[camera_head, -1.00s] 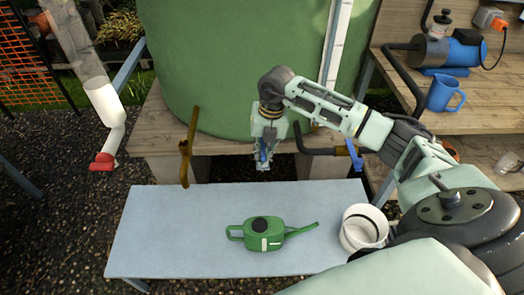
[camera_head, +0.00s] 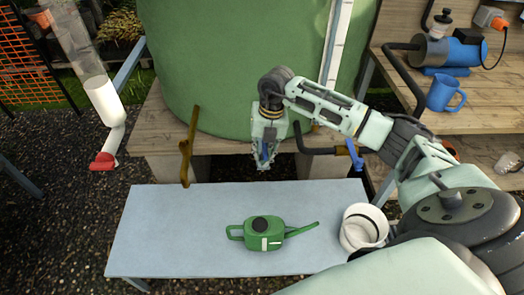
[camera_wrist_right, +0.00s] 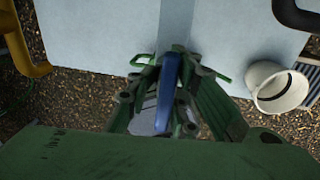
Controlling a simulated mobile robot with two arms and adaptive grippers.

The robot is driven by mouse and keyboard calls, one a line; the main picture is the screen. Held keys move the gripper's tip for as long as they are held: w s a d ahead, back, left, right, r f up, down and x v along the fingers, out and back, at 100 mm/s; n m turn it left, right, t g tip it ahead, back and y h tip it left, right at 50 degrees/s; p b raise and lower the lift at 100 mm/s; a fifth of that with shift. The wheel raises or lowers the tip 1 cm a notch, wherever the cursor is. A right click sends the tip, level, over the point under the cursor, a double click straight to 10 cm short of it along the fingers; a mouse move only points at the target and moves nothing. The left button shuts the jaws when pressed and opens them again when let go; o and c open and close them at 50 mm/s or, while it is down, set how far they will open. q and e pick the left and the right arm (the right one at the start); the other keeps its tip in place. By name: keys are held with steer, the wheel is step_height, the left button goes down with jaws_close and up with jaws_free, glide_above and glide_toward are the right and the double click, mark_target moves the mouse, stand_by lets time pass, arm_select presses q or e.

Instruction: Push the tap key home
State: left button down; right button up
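My right gripper (camera_head: 264,164) hangs, fingers down, in front of the green tank (camera_head: 225,75), above the back edge of the blue-grey table. A narrow blue piece, apparently the tap key (camera_wrist_right: 168,85), stands between its fingers in the right wrist view, with a finger close on each side. The head view shows only a little of this blue piece. A separate blue lever (camera_head: 355,157) sits at the end of the black pipe (camera_head: 318,151), right of the gripper. Whatever socket takes the key is not clearly visible. My left gripper is out of view.
A green watering can (camera_head: 263,234) stands on the table (camera_head: 160,240), with a white bucket (camera_head: 363,230) at its right. A brown pipe (camera_head: 187,150) hangs left of my gripper. A white pipe with a red end (camera_head: 103,162) is farther left. The table's left part is clear.

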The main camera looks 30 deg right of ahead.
steer(key=shift+o, duration=0.9)
steer(key=shift+s+a+f, duration=0.1)
steer(key=shift+s+f, duration=0.1)
steer(key=shift+f, duration=0.15)
steer(key=shift+w+r, duration=0.1)
steer(key=shift+r, duration=0.05)
steer(key=shift+r, duration=0.15)
step_height(320, 180, up, 12)
steer(key=d, duration=0.1)
steer(key=shift+s+d+f, duration=0.25)
steer(key=shift+s+d, duration=0.05)
steer(key=shift+s, duration=0.1)
